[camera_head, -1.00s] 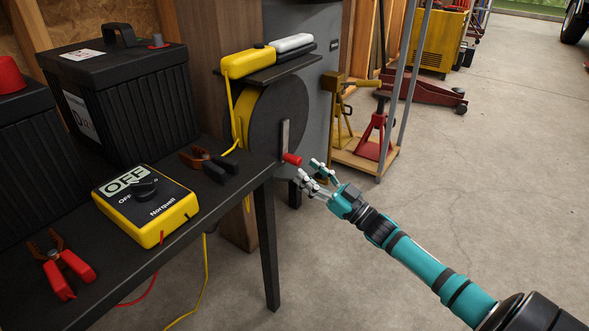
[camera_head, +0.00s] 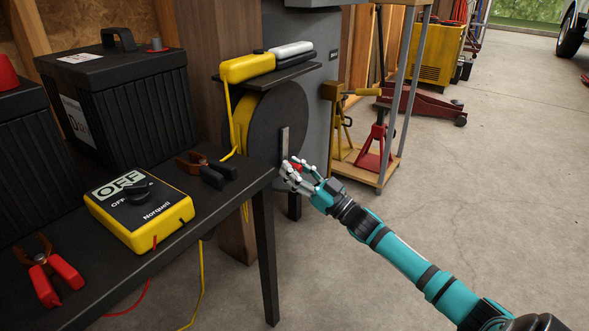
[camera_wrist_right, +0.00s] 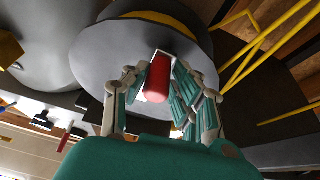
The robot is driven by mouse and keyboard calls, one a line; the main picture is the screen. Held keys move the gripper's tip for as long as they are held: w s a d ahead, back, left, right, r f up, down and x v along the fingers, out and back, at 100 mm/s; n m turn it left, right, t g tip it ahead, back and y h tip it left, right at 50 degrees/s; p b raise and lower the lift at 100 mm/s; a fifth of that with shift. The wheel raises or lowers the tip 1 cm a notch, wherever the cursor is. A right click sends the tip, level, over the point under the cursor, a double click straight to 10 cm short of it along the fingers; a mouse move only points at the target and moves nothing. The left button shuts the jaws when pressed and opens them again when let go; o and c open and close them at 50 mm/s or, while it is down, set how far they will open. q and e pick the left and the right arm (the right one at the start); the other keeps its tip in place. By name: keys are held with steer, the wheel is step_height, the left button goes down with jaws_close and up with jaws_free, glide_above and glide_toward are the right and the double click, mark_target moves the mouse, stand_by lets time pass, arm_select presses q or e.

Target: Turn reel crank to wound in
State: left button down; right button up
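The cord reel (camera_head: 278,125) is a dark disc with yellow cord on its hub, mounted below a small shelf on the wooden post. Its grey crank arm (camera_head: 285,145) hangs down and ends in a red handle (camera_head: 297,167). In the right wrist view the red handle (camera_wrist_right: 158,78) stands between the fingers of my right gripper (camera_wrist_right: 165,95). The fingers are around it, apart, with a gap visible at least on the left side. In the head view my right gripper (camera_head: 301,174) is at the handle, partly hiding it. My left gripper is not in view.
A red jack stand (camera_head: 373,150) stands behind on a wooden shelf. Open floor lies to the right.

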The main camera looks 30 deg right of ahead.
jaws_close()
steer(key=shift+a+p, duration=0.15)
steer(key=shift+p, duration=0.35)
